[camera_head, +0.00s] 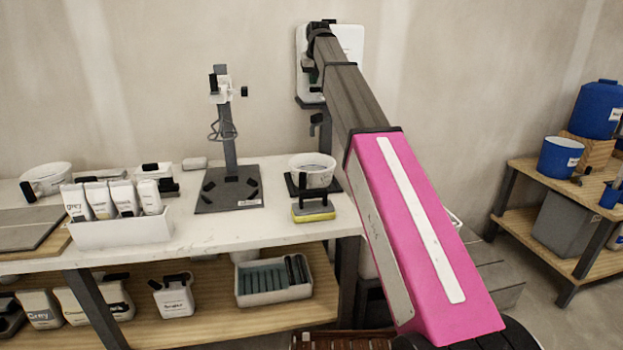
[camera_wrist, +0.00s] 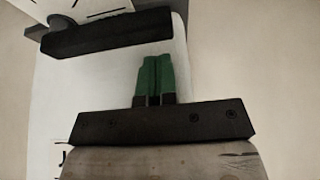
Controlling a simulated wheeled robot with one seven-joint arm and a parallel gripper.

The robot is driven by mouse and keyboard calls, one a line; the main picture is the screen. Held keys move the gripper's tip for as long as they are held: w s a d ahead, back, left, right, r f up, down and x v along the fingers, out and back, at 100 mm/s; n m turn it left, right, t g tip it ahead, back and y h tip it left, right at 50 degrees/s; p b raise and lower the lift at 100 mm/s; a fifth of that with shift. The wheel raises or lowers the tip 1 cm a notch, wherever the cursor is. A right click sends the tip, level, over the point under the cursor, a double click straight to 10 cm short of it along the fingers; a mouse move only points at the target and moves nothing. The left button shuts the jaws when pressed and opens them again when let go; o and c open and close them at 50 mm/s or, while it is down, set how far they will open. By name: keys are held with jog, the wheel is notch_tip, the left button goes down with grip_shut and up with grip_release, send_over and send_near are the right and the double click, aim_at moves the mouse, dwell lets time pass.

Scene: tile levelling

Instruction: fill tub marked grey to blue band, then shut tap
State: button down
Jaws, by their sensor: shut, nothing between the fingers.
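A white tub (camera_head: 313,177) stands on a dark plate on the bench, below the wall unit. Its inside looks greyish; I cannot read a mark, a blue band or a level on it. A small dark tap-like spout (camera_head: 317,122) hangs under the white wall-mounted unit (camera_head: 349,42), above the tub. My gripper (camera_wrist: 154,60) shows in the wrist view with its green fingers shut together and empty, in front of a white surface (camera_wrist: 100,85). In the head view my arm hides part of the wall unit. I cannot tell whether the fingers touch anything.
A dark stand (camera_head: 229,190) and a yellow sponge-like block (camera_head: 314,216) are near the tub. A white bin (camera_head: 125,232) of labelled bags, one reading grey, and another white tub (camera_head: 45,176) are at left. Blue containers (camera_head: 561,158) stand on the right-hand shelf.

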aim_at(315, 90)
jog(key=shift+f, duration=0.15)
jog(key=shift+s+d+f, duration=0.1)
jog(key=shift+s+f, duration=0.05)
jog(key=shift+f, duration=0.75)
jog(key=shift+s+f, duration=0.1)
jog(key=shift+f, duration=0.75)
jog(key=shift+s, duration=0.1)
jog(key=shift+s+d+f, duration=0.1)
jog(key=shift+s+d, duration=0.05)
jog(key=shift+s, duration=0.5)
jog(key=shift+s+d+f, duration=0.1)
jog(key=shift+s, duration=0.55)
jog(key=shift+r, duration=0.1)
jog(key=shift+w+a+r, duration=0.1)
jog(key=shift+w+r, duration=0.15)
jog(key=shift+r, duration=0.25)
jog(key=shift+w+a+r, duration=0.1)
jog(key=shift+w+r, duration=0.15)
jog(key=shift+r, duration=0.25)
jog(key=shift+w+r, duration=0.2)
jog(key=shift+r, duration=0.7)
jog(key=shift+w+r, duration=0.15)
jog(key=shift+r, duration=0.7)
